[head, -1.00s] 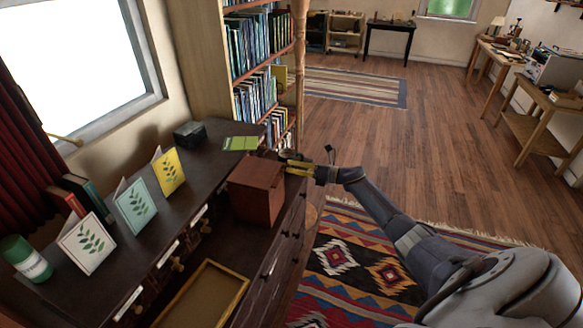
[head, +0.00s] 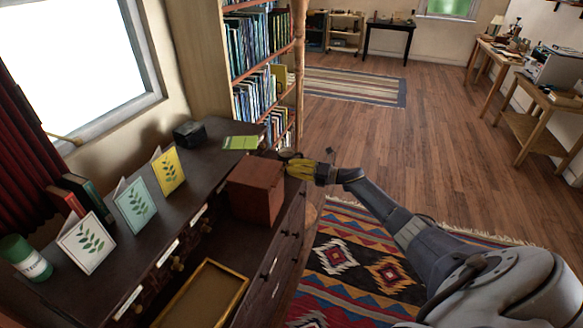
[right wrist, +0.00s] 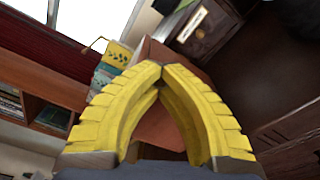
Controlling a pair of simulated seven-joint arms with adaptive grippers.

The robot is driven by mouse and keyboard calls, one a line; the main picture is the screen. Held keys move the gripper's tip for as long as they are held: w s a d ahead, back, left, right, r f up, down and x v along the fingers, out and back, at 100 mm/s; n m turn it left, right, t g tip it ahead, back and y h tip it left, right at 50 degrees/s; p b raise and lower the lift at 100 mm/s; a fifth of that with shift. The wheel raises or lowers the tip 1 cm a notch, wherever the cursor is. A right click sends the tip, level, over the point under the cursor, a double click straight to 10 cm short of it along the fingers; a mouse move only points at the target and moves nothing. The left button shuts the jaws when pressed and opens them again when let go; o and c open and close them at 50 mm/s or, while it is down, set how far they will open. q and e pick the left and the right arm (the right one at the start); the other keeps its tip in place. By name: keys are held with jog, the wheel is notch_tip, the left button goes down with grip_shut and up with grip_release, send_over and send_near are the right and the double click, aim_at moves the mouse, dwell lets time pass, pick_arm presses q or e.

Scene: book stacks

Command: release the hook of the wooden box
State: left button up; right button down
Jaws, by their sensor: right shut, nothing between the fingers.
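The reddish-brown wooden box (head: 256,193) stands upright on the dark dresser's lower surface. Its hook cannot be made out in either view. My right gripper (head: 292,168), with yellow fingers, is at the box's far right top corner, and I cannot tell whether it touches the box. In the right wrist view the yellow fingertips (right wrist: 153,70) meet with nothing between them, and the box (right wrist: 158,124) shows behind them and through the gap below the tips. My left gripper is not in view.
The dark dresser (head: 190,205) carries standing leaf-print cards (head: 136,205), a green can (head: 25,258), a small black box (head: 189,134) and a green booklet (head: 241,143). A framed tray (head: 202,295) lies in front of the box. A bookcase (head: 262,70) rises behind.

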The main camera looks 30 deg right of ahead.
jog(key=shift+d+f+m, duration=0.15)
jog(key=shift+f+m, duration=0.1)
jog(key=shift+m, duration=0.55)
jog(key=c, duration=1.7)
grip_release()
jog(key=shift+o, duration=1.3)
jog(key=shift+s+d+f, duration=0.15)
jog(key=shift+s+d, duration=0.2)
jog(key=v, duration=1.1)
jog(key=shift+a, duration=0.1)
